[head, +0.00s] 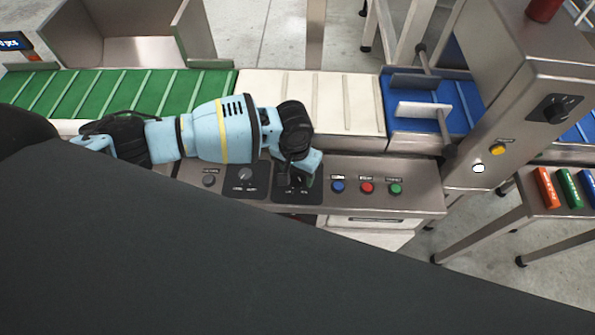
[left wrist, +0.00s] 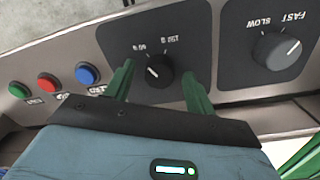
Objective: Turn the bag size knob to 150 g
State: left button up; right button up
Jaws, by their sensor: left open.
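The bag size knob (left wrist: 159,72) is a round black knob on a dark plate, seen upside down in the left wrist view. My left gripper (left wrist: 157,69) is open, with one green finger on each side of the knob and visible gaps between. In the head view the left gripper (head: 304,165) hangs over the dark knob plate (head: 282,195) and hides most of the knob.
A speed knob (left wrist: 278,49) marked SLOW and FAST sits beside it. Blue (head: 338,187), red (head: 367,188) and green (head: 395,189) buttons line the panel to the right. Behind run a green belt (head: 110,92), a white belt (head: 300,100) and a blue belt (head: 450,97).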

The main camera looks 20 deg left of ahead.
jog(key=shift+a, duration=0.1)
pick_arm(q)
jog(key=c, duration=1)
pick_arm(e)
jog(key=shift+s+f, duration=0.2)
jog(key=shift+s, duration=0.15)
